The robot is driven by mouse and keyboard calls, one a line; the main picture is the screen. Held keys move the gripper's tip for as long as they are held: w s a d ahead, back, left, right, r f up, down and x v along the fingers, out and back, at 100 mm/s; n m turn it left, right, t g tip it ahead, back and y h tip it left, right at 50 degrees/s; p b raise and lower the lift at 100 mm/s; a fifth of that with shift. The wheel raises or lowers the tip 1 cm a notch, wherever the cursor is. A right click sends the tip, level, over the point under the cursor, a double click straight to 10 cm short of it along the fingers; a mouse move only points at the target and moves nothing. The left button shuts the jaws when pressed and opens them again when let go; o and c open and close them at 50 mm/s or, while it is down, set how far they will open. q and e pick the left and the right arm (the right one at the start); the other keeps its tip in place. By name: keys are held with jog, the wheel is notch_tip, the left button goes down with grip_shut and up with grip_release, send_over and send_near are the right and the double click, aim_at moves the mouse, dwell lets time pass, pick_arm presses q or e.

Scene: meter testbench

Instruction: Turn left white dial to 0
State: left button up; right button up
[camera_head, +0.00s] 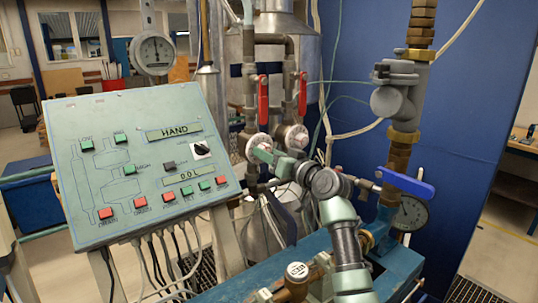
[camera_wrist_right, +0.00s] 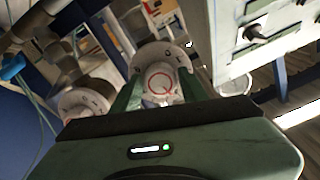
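Two round white dials sit side by side on the pipes below two red levers: the left white dial (camera_head: 257,147) and the right white dial (camera_head: 292,137). My right gripper (camera_head: 264,154) reaches in from the lower right and is right at the left dial, covering part of it. In the right wrist view, its two green fingers (camera_wrist_right: 160,90) stand apart on either side of that dial's hub (camera_wrist_right: 160,80), which has a red mark. Whether they press on it cannot be told. The dial's rim (camera_wrist_right: 163,50) shows dark marks, too small to read. My left gripper is out of view.
The right dial (camera_wrist_right: 85,102) is close beside the gripper. A sloped control panel (camera_head: 135,160) stands at left, with cables below. A blue-handled valve (camera_head: 405,184) and a gauge (camera_head: 411,213) are at right. Red levers (camera_head: 263,100) hang above the dials.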

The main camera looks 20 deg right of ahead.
grip_shut()
pick_arm(q)
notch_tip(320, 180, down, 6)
jog(key=b, duration=0.6)
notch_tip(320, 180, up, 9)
jog(key=p, duration=0.8)
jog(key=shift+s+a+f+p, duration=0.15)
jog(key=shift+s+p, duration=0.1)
jog(key=shift+p, duration=0.15)
pick_arm(e)
jog(key=shift+d+n, duration=0.1)
jog(key=shift+n, duration=11.9)
